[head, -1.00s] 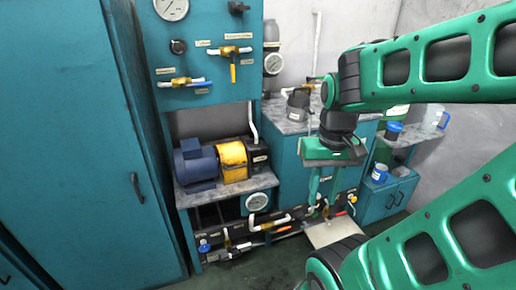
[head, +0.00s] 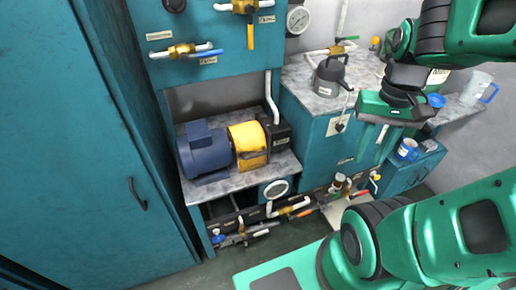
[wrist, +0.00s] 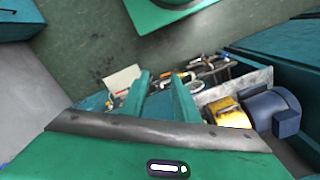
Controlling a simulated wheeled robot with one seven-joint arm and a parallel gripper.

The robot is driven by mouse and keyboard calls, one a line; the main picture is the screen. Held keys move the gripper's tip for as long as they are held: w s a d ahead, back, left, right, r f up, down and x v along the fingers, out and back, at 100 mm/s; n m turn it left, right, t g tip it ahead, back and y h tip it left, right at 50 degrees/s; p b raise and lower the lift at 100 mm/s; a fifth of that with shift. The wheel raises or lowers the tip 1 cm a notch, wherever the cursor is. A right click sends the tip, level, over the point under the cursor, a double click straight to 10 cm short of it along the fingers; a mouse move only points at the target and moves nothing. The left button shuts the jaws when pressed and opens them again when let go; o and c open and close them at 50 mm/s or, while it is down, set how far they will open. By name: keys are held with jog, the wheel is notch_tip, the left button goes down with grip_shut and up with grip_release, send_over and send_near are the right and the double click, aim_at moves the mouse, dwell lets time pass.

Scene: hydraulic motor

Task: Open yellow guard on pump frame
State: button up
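The yellow guard (head: 248,144) sits on the grey shelf of the teal pump frame (head: 238,182), between the blue motor (head: 206,152) and a black pump block (head: 276,134). It appears closed over the coupling. In the wrist view the yellow guard (wrist: 228,113) and blue motor (wrist: 272,110) are at the right, beyond the fingers. My gripper (head: 372,150) hangs to the right of the frame in the head view, well apart from the guard. In the wrist view its two green fingers (wrist: 160,98) are spread with a gap and nothing between them.
A teal cabinet (head: 110,130) stands at the left. A counter with a grey jug (head: 331,76) is behind, right of the frame. Pipes and valves (head: 290,207) run low along the floor. A valve panel (head: 190,28) is above the shelf. Open floor lies in front.

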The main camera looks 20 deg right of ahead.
jog(key=n+t, duration=0.2)
jog(key=n, duration=2.3)
send_over(259, 150)
jog(key=s+a, duration=0.2)
jog(key=s, duration=0.4)
notch_tip(259, 150, down, 12)
jog(key=f, duration=0.3)
jog(key=w+f, duration=0.1)
jog(key=f, duration=0.2)
jog(key=w+f, duration=0.1)
jog(key=f, duration=0.3)
jog(key=shift+d, duration=0.1)
jog(key=shift+c, duration=0.7)
